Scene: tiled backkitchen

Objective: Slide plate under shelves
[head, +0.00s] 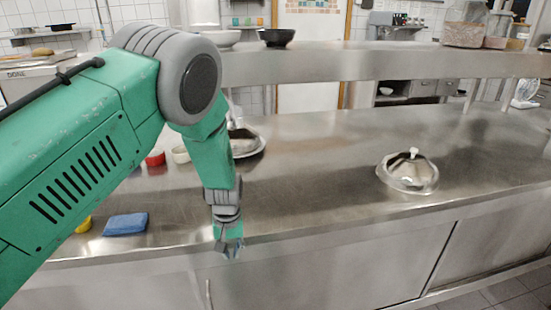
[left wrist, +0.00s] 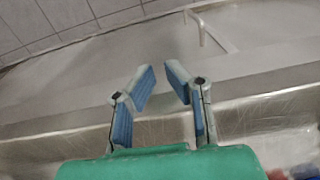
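A round metal plate (head: 248,151) sits on the steel counter (head: 310,190), partly hidden behind my left arm. A domed metal lid with a light knob (head: 408,172) sits further right on the counter; I cannot tell whether a plate is under it. The raised steel shelf (head: 400,64) runs along the back above the counter. My left gripper (head: 231,250) hangs at the counter's front edge, well in front of the plate. In the left wrist view its fingers (left wrist: 158,78) are apart with nothing between them. My right gripper is not in view.
A blue cloth or sponge (head: 126,224) lies at the front left. A red bowl (head: 155,159) and a pale bowl (head: 180,155) stand behind it. A dark bowl (head: 276,37) stands on the shelf. The counter between the plate and the lid is clear.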

